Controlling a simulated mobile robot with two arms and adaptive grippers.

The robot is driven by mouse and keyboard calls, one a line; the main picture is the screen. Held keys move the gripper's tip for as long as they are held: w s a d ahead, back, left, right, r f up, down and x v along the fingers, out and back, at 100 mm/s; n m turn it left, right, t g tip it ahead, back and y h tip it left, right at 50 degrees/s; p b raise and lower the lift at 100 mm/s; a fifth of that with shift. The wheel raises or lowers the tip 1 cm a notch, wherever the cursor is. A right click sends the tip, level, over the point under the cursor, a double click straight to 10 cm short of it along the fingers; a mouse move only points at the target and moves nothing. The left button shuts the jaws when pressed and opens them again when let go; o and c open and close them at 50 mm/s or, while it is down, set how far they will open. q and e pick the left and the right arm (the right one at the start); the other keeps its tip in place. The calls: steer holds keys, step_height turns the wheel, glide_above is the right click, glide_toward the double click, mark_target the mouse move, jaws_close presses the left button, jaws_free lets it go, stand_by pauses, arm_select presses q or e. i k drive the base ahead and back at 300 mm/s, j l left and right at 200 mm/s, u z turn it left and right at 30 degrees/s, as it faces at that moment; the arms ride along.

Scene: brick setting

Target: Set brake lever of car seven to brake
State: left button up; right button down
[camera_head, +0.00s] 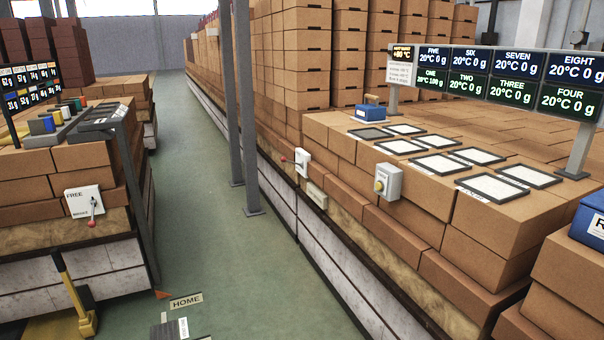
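A white lever box (82,201) is fixed to the side of the brick stack at the left. FREE is printed near its top and what looks like BRAKE near its bottom. Its lever (92,215) hangs down, red knob lowest, beside the lower label. A second white lever box (302,163) is on the long brick stack at the centre. Its red-knobbed lever (288,159) points left, and its markings are too small to read. No car number is readable on either box. Neither of my grippers is in view.
A green floor aisle (200,220) runs between the stacks, with a HOME label (186,301). Grey posts (244,110) stand along the right stack. A yellow-handled lever (76,295) stands at lower left. Weight displays (497,75) and a yellow-button box (389,182) are at right.

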mark_target(283, 160)
steer(key=i+u, duration=0.1)
steer(key=i, duration=0.5)
steer(key=i+l, duration=0.1)
steer(key=i, duration=0.5)
steer(key=i+l+u, duration=0.15)
steer(key=i, duration=0.45)
steer(key=i+l, duration=0.1)
steer(key=i, duration=0.55)
steer(key=i+l+u, duration=0.1)
steer(key=i+u, duration=0.15)
steer(key=i, duration=0.15)
steer(key=i+l+u, duration=0.2)
steer(key=i, duration=0.2)
